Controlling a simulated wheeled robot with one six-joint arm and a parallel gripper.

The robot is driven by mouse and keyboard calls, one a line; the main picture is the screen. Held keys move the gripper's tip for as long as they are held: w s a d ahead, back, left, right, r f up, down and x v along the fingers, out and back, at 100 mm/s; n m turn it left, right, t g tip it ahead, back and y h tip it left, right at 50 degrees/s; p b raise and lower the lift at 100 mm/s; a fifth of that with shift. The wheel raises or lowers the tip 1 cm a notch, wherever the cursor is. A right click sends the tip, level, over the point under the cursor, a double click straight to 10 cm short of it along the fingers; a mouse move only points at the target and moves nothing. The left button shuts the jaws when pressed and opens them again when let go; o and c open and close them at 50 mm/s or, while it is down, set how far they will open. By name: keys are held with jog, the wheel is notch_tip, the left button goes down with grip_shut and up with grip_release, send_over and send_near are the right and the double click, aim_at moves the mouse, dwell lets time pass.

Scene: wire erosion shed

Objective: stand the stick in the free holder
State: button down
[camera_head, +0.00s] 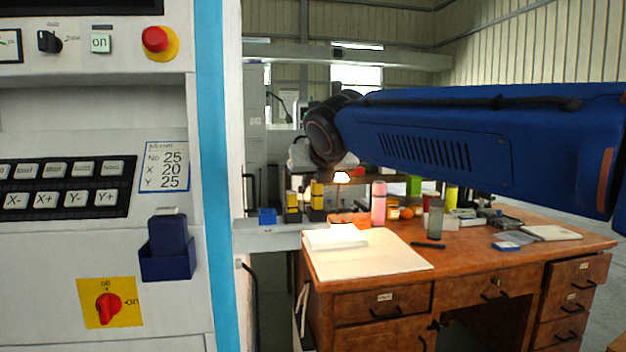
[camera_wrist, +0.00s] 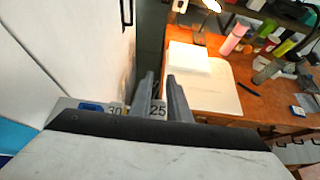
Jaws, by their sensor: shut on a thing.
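My gripper (camera_wrist: 163,78) points down over a narrow shelf in the wrist view, its two grey fingers closed with a small gap. It is shut on the stick, which is mostly hidden between the fingers; only a narrow dark strip shows there. Below the fingers, number labels 30 (camera_wrist: 114,110) and 25 (camera_wrist: 158,112) show on the shelf front, with a blue holder (camera_wrist: 91,106) to their left. In the head view the blue holder (camera_head: 267,216) stands left of two dark-and-yellow pieces (camera_head: 292,206) (camera_head: 317,201). I cannot tell which holder is free.
A wooden desk (camera_head: 480,270) with papers, bottles and a lit lamp stands to the right of the shelf (camera_head: 270,238). A white machine panel (camera_head: 60,260) with knobs, keys and a card reading 25, 20, 25 (camera_head: 164,167) rises at the left.

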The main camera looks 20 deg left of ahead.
jog(key=shift+f, duration=0.35)
jog(key=c, duration=1.7)
grip_release()
jog(key=shift+o, duration=0.2)
jog(key=r+v, duration=0.1)
jog(key=v, duration=1.1)
jog(key=shift+d, duration=0.2)
